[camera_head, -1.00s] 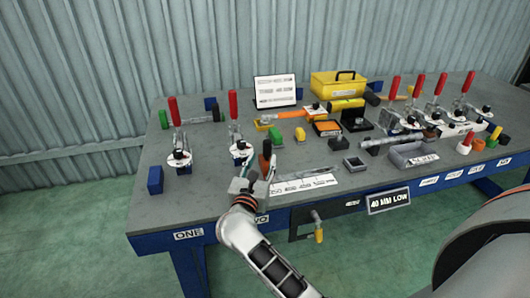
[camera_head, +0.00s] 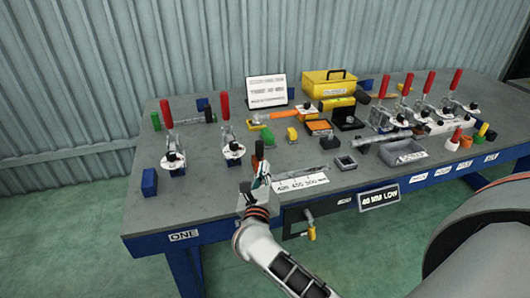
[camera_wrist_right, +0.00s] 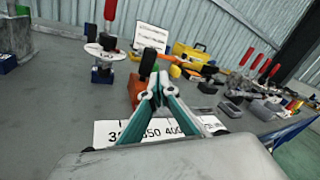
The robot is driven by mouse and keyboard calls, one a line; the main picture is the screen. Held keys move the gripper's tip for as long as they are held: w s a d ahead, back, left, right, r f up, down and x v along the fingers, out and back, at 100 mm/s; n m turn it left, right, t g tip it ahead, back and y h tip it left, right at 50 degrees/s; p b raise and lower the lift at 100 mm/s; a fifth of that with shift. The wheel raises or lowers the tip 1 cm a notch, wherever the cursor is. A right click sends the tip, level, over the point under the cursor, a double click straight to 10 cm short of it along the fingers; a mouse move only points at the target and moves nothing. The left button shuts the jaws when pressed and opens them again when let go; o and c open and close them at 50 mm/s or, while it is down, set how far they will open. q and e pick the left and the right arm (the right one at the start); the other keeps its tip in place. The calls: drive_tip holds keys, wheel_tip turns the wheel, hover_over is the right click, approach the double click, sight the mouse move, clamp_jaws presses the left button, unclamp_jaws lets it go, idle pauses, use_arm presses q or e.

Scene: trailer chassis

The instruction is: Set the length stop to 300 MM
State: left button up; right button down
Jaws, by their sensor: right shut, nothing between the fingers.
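The length stop appears to be the orange block with an upright black knob (camera_wrist_right: 137,92), just beyond my right gripper's fingertips in the wrist view. In the head view its knob (camera_head: 259,149) shows above the fingers, with the lower part mostly hidden. A white scale strip (camera_wrist_right: 108,130) lies under the fingers; 350 and 400 can be read, other figures are partly covered. It also shows in the head view (camera_head: 300,183). My right gripper (camera_wrist_right: 161,82) has green fingers, closed together and empty. It also shows in the head view (camera_head: 262,178). Whether it touches the stop I cannot tell.
Red-handled toggle clamps (camera_head: 225,130) stand left and at the back right. A grey tray (camera_head: 402,153), a small grey box (camera_head: 345,162) and a yellow toolbox (camera_head: 329,84) occupy the bench. A sign reading 40 MM LOW (camera_head: 379,198) hangs at the front edge.

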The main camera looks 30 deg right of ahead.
drive_tip(key=d+n, duration=0.1)
drive_tip(key=n, duration=0.2)
drive_tip(key=s+d+n+y+p, duration=0.1)
drive_tip(key=d+n, duration=0.1)
drive_tip(key=n, duration=0.1)
drive_tip(key=d+n+t, duration=0.1)
drive_tip(key=n, duration=0.2)
drive_tip(key=shift+s+d+r+n+y+p, duration=0.2)
drive_tip(key=shift+d+n+y+p, duration=0.1)
drive_tip(key=shift+y+p, duration=0.1)
drive_tip(key=n, duration=0.2)
drive_tip(key=d+n+y, duration=0.1)
drive_tip(key=n, duration=0.1)
drive_tip(key=shift+s+f+p, duration=0.1)
drive_tip(key=shift+s+p, duration=0.2)
drive_tip(key=b+x, duration=0.1)
drive_tip(key=x, duration=0.9)
drive_tip(key=shift+w, duration=0.1)
drive_tip(key=a, duration=0.3)
drive_tip(key=shift+a, duration=0.2)
use_arm(q)
drive_tip(key=r, duration=0.2)
drive_tip(key=shift+w+r, duration=0.25)
drive_tip(key=shift+r, duration=0.1)
use_arm(e)
drive_tip(key=shift+w+a, duration=0.1)
drive_tip(key=shift+a, duration=0.25)
